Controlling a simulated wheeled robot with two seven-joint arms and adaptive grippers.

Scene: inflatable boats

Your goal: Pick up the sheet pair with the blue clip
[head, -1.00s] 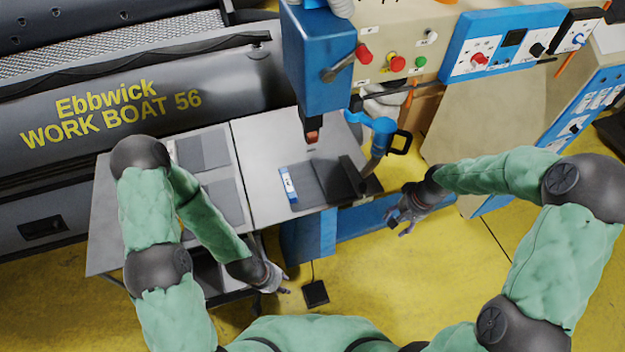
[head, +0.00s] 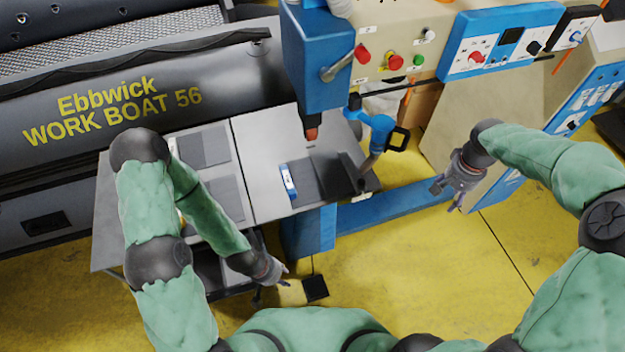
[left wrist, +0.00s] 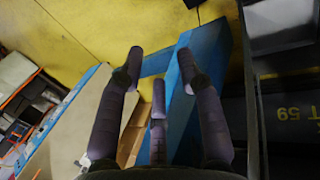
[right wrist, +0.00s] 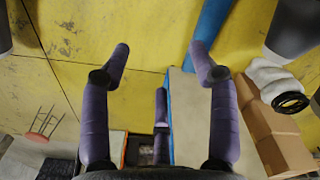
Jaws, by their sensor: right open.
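The sheet pair is dark grey (head: 304,179) and lies flat on the grey table (head: 262,140) under the press head. The blue clip (head: 288,181), with a white label, sits on its left edge. My left gripper (head: 280,279) hangs below the table's front edge, left of the pair and apart from it; its fingers stand apart and empty in the left wrist view (left wrist: 160,62). My right gripper (head: 440,191) is over the floor, right of the table and away from the pair; it is open and empty in the right wrist view (right wrist: 161,58).
A dark angled plate (head: 337,174) stands at the pair's right side. The press head (head: 318,65) hangs above the table. More grey sheets (head: 204,148) lie to the left. Yellow floor (head: 400,250) is free in front.

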